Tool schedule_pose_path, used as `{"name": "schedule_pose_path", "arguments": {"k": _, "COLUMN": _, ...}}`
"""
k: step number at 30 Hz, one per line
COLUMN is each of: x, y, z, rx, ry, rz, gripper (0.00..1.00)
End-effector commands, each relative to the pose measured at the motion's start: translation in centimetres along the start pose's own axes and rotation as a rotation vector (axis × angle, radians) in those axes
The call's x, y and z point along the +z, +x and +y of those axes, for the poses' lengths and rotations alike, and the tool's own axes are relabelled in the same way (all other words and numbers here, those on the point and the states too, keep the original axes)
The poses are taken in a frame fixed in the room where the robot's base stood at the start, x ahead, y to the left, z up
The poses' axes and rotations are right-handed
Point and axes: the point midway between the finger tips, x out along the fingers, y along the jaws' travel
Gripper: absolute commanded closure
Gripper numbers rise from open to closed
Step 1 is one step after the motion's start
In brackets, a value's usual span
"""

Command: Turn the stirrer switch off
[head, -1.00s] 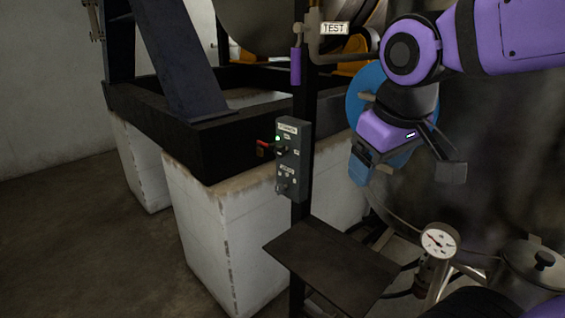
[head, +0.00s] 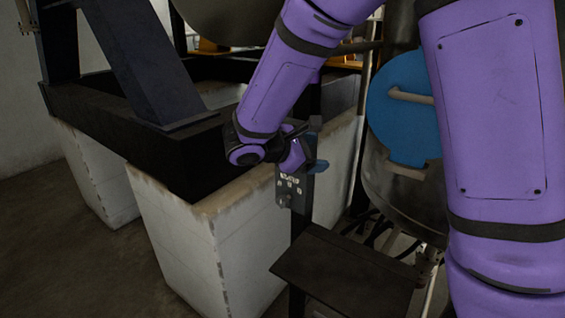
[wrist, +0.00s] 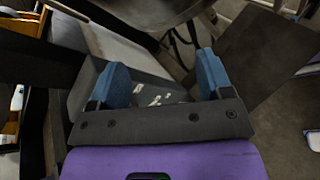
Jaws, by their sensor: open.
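The grey switch panel (head: 283,193) is on a dark upright post. In the head view its lower part shows, with small white labels and a knob. Its upper part, where the stirrer switch sits, is hidden behind my wrist and gripper (head: 312,155). In the wrist view my gripper (wrist: 163,76) is open, its two blue fingertips apart. The grey panel face (wrist: 150,92) with white label marks shows between and below the fingers. The stirrer switch itself cannot be made out, nor whether a finger touches it.
A dark flat shelf (head: 340,272) juts out below the panel. Pale plinths (head: 180,245) under a dark steel frame (head: 130,142) stand to the left. A blue round cover (head: 405,100) on a large vessel is to the right. Open floor lies at lower left.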

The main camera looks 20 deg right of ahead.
Motion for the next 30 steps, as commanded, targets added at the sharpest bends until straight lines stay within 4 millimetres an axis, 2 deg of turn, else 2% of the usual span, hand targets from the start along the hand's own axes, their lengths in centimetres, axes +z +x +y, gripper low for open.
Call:
{"name": "schedule_pose_path", "arguments": {"k": 1, "x": -2.0, "y": -0.5, "z": 0.4, "rx": 0.056, "ry": -0.054, "rz": -0.025, "gripper": 0.27}}
{"name": "schedule_pose_path", "arguments": {"k": 6, "x": -7.8, "y": -2.5, "z": 1.9, "rx": 0.257, "ry": -0.197, "rz": -0.105, "gripper": 0.27}}
{"name": "schedule_pose_path", "arguments": {"k": 9, "x": -10.8, "y": -3.6, "z": 2.2, "rx": 0.358, "ry": -0.261, "rz": -0.140, "gripper": 0.27}}
{"name": "schedule_pose_path", "arguments": {"k": 13, "x": -13.7, "y": -4.8, "z": 2.2, "rx": 0.455, "ry": -0.315, "rz": -0.168, "gripper": 0.27}}
{"name": "schedule_pose_path", "arguments": {"k": 16, "x": -14.9, "y": -5.4, "z": 2.2, "rx": 0.497, "ry": -0.336, "rz": -0.180, "gripper": 0.27}}
{"name": "schedule_pose_path", "arguments": {"k": 20, "x": -15.4, "y": -5.3, "z": 2.4, "rx": 0.517, "ry": -0.345, "rz": -0.186, "gripper": 0.27}}
{"name": "schedule_pose_path", "arguments": {"k": 23, "x": -15.4, "y": -4.5, "z": 2.9, "rx": 0.517, "ry": -0.345, "rz": -0.186, "gripper": 0.27}}
{"name": "schedule_pose_path", "arguments": {"k": 30, "x": -14.9, "y": -0.8, "z": 5.0, "rx": 0.514, "ry": -0.344, "rz": -0.186, "gripper": 0.27}}
